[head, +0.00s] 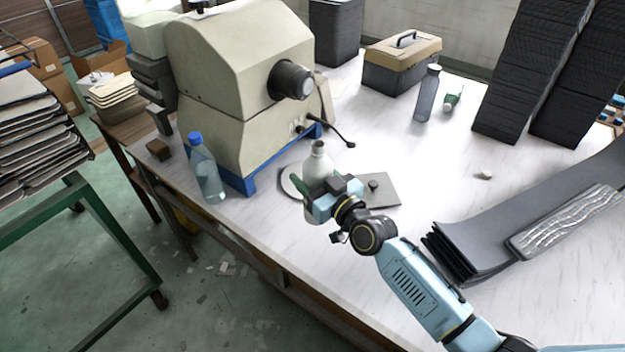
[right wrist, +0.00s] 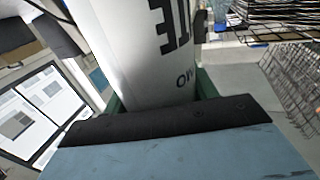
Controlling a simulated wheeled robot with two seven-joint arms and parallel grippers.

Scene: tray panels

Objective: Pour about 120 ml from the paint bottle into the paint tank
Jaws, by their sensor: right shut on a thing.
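The white paint bottle (head: 318,160) is near the front edge of the table, roughly upright with its narrow neck at the top. My right gripper (head: 313,184) is shut around its body, with green fingers on both sides. In the right wrist view the bottle (right wrist: 145,50) shows large dark letters, between the green fingers (right wrist: 160,90). I cannot tell whether its base touches the table. No paint tank is clearly identifiable; a pale round rim (head: 288,183) and a flat grey plate with a dark knob (head: 385,192) lie partly behind the bottle and gripper. My left gripper is not in view.
A beige machine (head: 225,75) on a blue base stands behind, with a blue-capped clear bottle (head: 206,172) beside it. A grey bottle (head: 427,95), a toolbox (head: 402,65) and dark panel stacks (head: 525,70) stand farther back. Curved grey panels (head: 500,225) lie at right.

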